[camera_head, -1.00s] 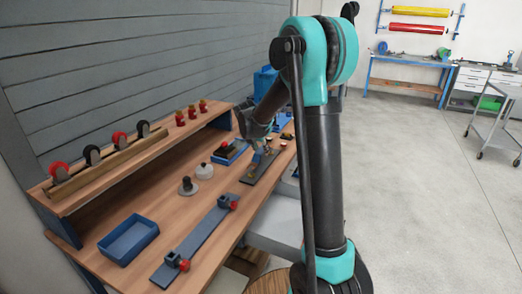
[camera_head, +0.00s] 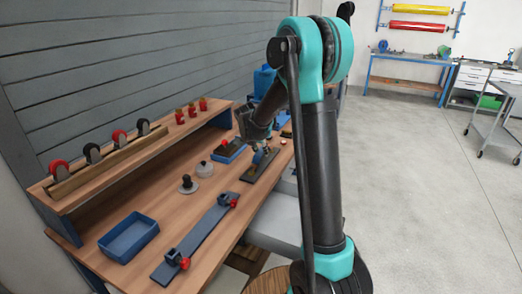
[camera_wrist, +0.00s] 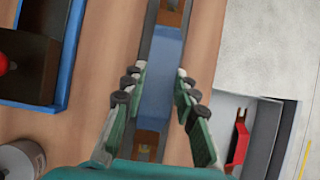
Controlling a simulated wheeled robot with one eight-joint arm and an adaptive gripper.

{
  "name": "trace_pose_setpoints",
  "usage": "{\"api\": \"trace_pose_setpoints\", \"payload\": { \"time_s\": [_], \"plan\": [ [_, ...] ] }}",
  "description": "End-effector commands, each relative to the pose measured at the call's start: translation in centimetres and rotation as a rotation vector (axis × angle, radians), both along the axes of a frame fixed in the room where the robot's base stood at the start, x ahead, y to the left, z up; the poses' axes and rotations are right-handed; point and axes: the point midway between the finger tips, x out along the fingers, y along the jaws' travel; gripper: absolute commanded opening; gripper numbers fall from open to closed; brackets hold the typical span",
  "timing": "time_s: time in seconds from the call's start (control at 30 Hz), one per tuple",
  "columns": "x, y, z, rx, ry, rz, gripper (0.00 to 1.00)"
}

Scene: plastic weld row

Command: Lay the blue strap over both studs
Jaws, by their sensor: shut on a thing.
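The blue strap (camera_wrist: 160,80) is between my gripper's fingers in the wrist view. My gripper (camera_wrist: 161,84) is shut on it, one finger along each long side. The strap lies lengthwise over a dark narrow plate, with a brown patch beyond each end; the studs are not clear enough to tell, nor whether the strap touches the plate. In the head view my gripper (camera_head: 263,153) is low over the dark plate (camera_head: 256,172) on the bench, and the strap is mostly hidden by the fingers.
A blue tray (camera_head: 215,157) stands left of the plate. A dark knob (camera_head: 187,184) and a white dome (camera_head: 204,169) stand nearer. A long bar (camera_head: 196,238) with red-knobbed clamps and an empty blue tray (camera_head: 130,255) lie in front. A raised shelf (camera_head: 130,162) runs along the wall.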

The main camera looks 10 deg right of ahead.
Motion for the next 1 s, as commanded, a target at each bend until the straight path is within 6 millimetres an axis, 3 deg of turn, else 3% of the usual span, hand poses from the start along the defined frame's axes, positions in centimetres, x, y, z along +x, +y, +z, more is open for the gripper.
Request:
{"api": "trace_pose_setpoints", "payload": {
  "time_s": [1.0],
  "plan": [
    [0.0,0.0,-1.2,0.0,0.0,0.0,0.0]
  ]
}}
